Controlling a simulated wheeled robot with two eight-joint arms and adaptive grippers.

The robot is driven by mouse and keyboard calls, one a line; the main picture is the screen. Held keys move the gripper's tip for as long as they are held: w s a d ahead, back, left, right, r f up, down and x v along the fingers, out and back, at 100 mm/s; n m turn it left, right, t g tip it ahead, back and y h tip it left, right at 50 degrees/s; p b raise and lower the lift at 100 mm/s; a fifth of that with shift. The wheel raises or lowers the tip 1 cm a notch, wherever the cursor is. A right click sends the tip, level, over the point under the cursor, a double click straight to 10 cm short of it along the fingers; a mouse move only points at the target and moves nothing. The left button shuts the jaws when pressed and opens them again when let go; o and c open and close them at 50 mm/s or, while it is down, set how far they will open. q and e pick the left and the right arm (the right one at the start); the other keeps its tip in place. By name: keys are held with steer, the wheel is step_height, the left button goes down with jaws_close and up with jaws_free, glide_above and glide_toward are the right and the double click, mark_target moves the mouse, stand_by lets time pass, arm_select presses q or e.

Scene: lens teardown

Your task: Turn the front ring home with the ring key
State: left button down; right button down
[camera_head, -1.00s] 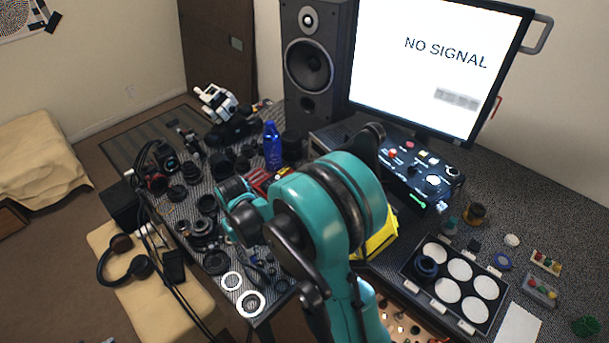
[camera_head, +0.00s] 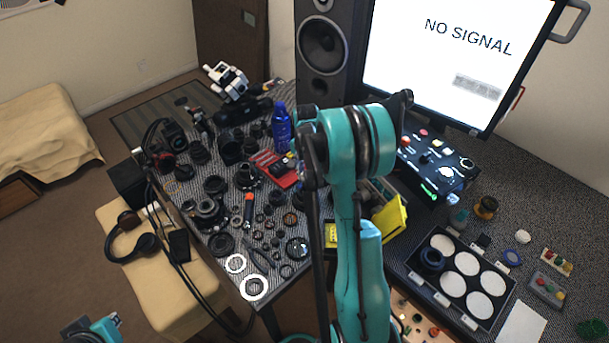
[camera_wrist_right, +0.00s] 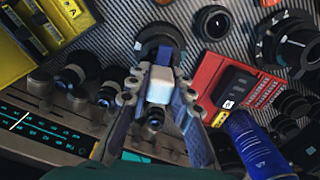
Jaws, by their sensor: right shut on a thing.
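My right gripper (camera_wrist_right: 158,98) shows in the right wrist view, with its two fingers closed on a small block with a white top and bluish sides. This block (camera_wrist_right: 160,85) may be the handle of the ring key; its working end cannot be made out. A dark round part (camera_wrist_right: 160,38) lies just beyond it; I cannot tell whether they touch, or whether it is the front ring. In the head view my right arm hides the right gripper. My left gripper (camera_head: 114,320) is at the lower left, away from the table parts; its fingers are too small to read.
Lens parts crowd the dark table. A blue bottle (camera_head: 282,128) and a red tray (camera_head: 275,168) stand left of my right arm, a yellow bin (camera_head: 390,218) right of it. White rings (camera_head: 253,288) lie near the front edge. A tray with white discs (camera_head: 450,317) is at right.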

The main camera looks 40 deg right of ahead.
steer(key=shift+f+b, duration=0.45)
steer(key=shift+f, duration=0.5)
steer(key=shift+r, duration=0.15)
steer(key=shift+a, duration=0.15)
steer(key=shift+f+b, duration=0.75)
steer(key=shift+f, duration=0.1)
stand_by(0.8)
